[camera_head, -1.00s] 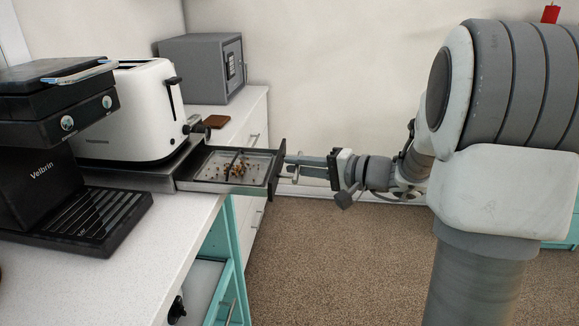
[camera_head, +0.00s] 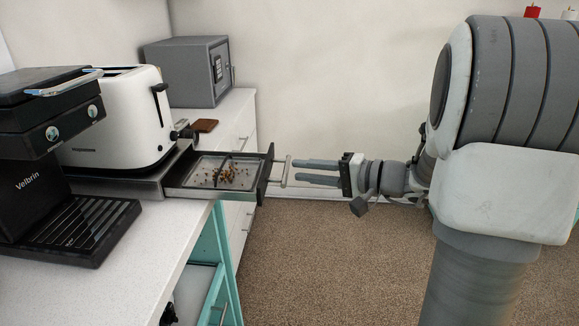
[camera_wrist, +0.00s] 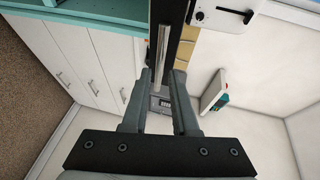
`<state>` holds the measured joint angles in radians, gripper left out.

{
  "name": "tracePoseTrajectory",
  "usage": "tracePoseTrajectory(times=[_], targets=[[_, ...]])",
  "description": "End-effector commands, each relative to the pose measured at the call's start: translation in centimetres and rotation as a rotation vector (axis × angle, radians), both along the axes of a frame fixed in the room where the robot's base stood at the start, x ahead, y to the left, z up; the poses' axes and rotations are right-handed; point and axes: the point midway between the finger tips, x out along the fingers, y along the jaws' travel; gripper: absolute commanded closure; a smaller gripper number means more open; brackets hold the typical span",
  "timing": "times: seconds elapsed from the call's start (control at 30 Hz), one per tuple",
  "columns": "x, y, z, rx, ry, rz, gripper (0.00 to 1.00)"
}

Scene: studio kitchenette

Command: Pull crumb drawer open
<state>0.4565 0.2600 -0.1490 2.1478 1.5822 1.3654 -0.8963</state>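The crumb drawer (camera_head: 265,176) stands pulled out from the base under the white toaster (camera_head: 112,118). Its shallow tray holds brown crumbs (camera_head: 228,176). A metal bar handle (camera_head: 284,172) stands off the drawer's dark front. My gripper (camera_head: 297,171) is to the right of the handle, with its two fingers apart and nothing between them. The fingertips are close to the bar but seem clear of it. In the wrist view the handle (camera_wrist: 163,50) lies beyond the gap between the fingers, beside the dark drawer front (camera_wrist: 181,35).
A black coffee machine (camera_head: 45,205) stands on the white counter (camera_head: 150,260) at the left. A grey safe (camera_head: 188,72) and a brown block (camera_head: 204,125) are behind the toaster. The floor under my gripper is clear.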

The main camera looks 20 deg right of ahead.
Motion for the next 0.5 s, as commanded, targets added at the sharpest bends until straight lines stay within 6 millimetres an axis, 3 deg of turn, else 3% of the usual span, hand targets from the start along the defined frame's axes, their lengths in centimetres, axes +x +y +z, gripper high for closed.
tracePoseTrajectory(times=[0.2,0.5], targets=[[-3.7,-4.2,1.2,0.000,0.001,-0.006,0.73],[-7.5,-8.1,2.1,0.000,0.000,-0.001,0.73]])
